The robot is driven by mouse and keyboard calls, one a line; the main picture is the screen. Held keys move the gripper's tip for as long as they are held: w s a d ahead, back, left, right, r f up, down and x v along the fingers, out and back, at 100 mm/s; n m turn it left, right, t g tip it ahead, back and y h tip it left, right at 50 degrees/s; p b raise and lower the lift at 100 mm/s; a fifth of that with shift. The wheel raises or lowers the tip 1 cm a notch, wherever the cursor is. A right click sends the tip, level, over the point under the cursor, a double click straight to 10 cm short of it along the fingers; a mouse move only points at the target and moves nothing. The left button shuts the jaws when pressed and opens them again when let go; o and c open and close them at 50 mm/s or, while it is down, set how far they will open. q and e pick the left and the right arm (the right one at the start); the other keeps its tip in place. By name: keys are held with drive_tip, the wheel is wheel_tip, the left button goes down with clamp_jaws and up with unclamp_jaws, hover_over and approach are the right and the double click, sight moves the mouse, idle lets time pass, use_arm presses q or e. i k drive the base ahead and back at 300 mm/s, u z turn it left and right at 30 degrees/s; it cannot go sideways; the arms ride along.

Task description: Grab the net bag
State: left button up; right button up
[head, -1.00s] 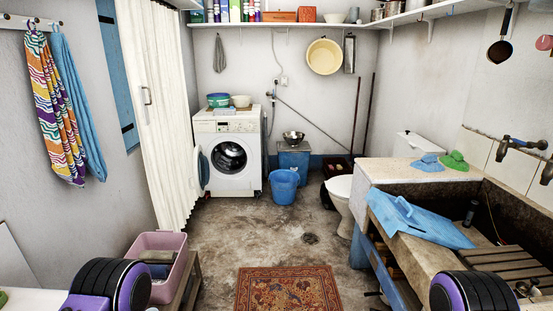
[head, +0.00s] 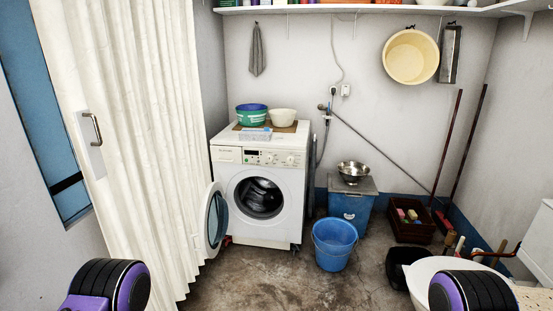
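I cannot make out a net bag for certain in the head view. A grey cloth-like item (head: 258,50) hangs on the back wall above the washing machine; its weave is too small to tell. The white washing machine (head: 258,190) stands against the back wall with its round door (head: 216,222) swung open to the left. Something dark shows inside its drum. Neither gripper is in view; only rounded purple and black parts of my two arms show at the bottom left and bottom right.
Bowls (head: 283,116) stand on the machine. A blue bucket (head: 335,245) and a blue bin (head: 350,208) with a metal bowl stand to its right, then a dark crate (head: 410,222). The toilet (head: 425,275) is at lower right, a white curtain (head: 140,120) at left. Floor (head: 265,275) ahead is clear.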

sight(265, 134)
drive_tip(key=i, duration=1.55)
drive_tip(key=z, duration=1.2)
drive_tip(key=i, duration=0.85)
drive_tip(key=u, duration=0.1)
